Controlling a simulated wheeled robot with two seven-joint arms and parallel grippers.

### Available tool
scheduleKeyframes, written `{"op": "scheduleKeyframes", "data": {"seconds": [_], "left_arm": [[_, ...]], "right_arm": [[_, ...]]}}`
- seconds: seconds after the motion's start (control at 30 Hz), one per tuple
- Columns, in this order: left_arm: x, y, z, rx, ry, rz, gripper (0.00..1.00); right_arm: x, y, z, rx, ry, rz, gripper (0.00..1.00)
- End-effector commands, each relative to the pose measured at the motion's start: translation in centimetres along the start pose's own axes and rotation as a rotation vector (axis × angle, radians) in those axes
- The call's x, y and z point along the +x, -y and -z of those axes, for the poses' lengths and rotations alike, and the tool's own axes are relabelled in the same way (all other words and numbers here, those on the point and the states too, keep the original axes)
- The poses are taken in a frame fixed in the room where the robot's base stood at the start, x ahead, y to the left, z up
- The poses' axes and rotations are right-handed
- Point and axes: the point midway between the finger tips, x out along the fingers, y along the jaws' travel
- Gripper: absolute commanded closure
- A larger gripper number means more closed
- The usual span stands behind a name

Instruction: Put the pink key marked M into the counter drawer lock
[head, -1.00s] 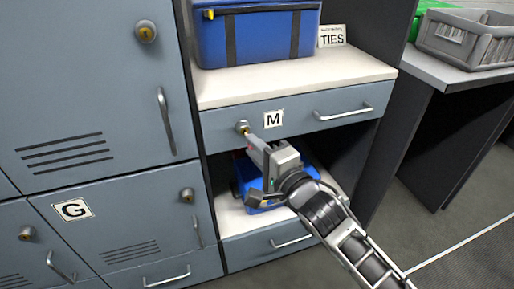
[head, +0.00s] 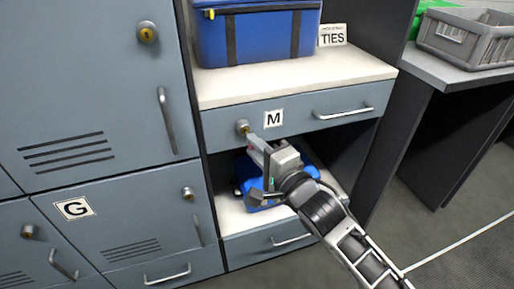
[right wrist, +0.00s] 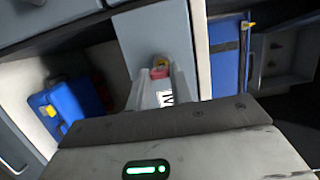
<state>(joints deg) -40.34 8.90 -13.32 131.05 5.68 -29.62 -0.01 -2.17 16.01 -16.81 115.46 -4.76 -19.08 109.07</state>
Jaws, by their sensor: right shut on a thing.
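The counter drawer (head: 290,116) is blue-grey, shut, and carries a white label with M (head: 273,118). Its round lock (head: 242,126) is at the drawer's left end, left of the label. My right gripper (head: 252,146) is just below and in front of the lock. In the right wrist view its two fingers (right wrist: 156,88) are shut on the small pink key (right wrist: 160,72). The key is right in front of the brass-coloured lock (right wrist: 160,62); I cannot tell whether its tip is inside. The key's marking is hidden. My left gripper is not in view.
A blue bag (head: 258,35) and a TIES sign (head: 333,35) stand on the counter top (head: 300,78). Another blue case (head: 250,175) lies in the open shelf below the drawer. Grey lockers (head: 90,90) with other locks are at left. A grey crate (head: 465,38) is at right.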

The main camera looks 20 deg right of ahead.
Motion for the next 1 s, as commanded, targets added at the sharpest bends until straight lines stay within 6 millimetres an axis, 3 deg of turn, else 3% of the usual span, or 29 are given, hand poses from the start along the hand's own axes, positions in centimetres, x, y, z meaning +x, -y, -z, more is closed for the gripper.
{"op": "scheduleKeyframes", "data": {"seconds": [1.0], "left_arm": [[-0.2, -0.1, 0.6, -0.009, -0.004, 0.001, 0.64]], "right_arm": [[1.2, 0.1, 0.3, 0.001, 0.0, 0.001, 0.95]]}}
